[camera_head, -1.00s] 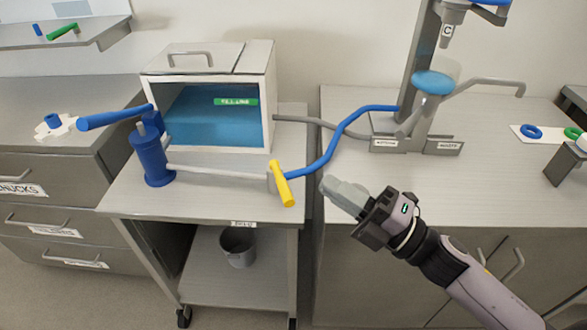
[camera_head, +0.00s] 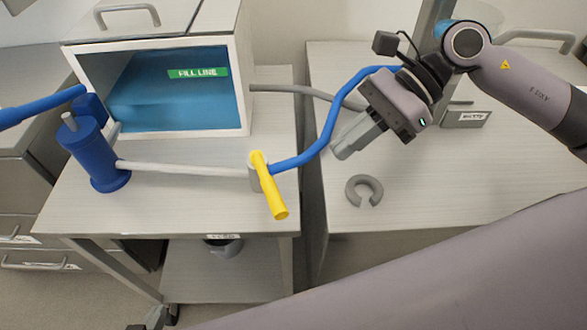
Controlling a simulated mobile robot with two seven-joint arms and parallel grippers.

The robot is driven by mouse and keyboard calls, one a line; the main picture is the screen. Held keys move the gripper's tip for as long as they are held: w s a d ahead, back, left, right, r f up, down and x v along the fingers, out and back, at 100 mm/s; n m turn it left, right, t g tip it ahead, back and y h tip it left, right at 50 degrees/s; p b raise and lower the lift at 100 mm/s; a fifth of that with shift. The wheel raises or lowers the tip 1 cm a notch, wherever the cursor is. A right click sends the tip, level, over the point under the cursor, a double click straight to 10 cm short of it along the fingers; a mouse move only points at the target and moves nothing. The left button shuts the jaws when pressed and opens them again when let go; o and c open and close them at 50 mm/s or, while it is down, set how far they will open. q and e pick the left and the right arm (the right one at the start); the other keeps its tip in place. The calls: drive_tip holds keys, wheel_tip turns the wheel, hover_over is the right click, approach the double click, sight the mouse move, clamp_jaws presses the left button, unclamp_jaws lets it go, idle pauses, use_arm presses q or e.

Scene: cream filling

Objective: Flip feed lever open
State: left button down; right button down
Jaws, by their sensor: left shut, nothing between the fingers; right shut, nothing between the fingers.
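The yellow feed lever (camera_head: 270,190) sits on a small grey valve between the white pipe (camera_head: 185,169) and the blue hose (camera_head: 328,130). It slants down and slightly right, across the line of the pipe, with its free end toward the cart's front edge. My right gripper (camera_head: 345,146) is shut and empty, right of the lever. It is above the right-hand counter, just beside the blue hose; I cannot tell whether it touches the hose. It is clear of the lever. My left gripper is not in view.
A blue pump (camera_head: 92,155) with a blue handle (camera_head: 40,106) stands at the cart's left. A box of blue filling (camera_head: 243,95) stands behind the pipe. A grey open ring (camera_head: 364,190) lies on the counter (camera_head: 440,190). My arm link crosses the lower right.

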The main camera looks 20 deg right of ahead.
sight(269, 185)
drive_tip(key=shift+s, duration=0.1)
drive_tip(key=p+x, duration=0.1)
drive_tip(key=x, duration=0.9)
drive_tip(key=shift+d, duration=0.1)
idle(0.5)
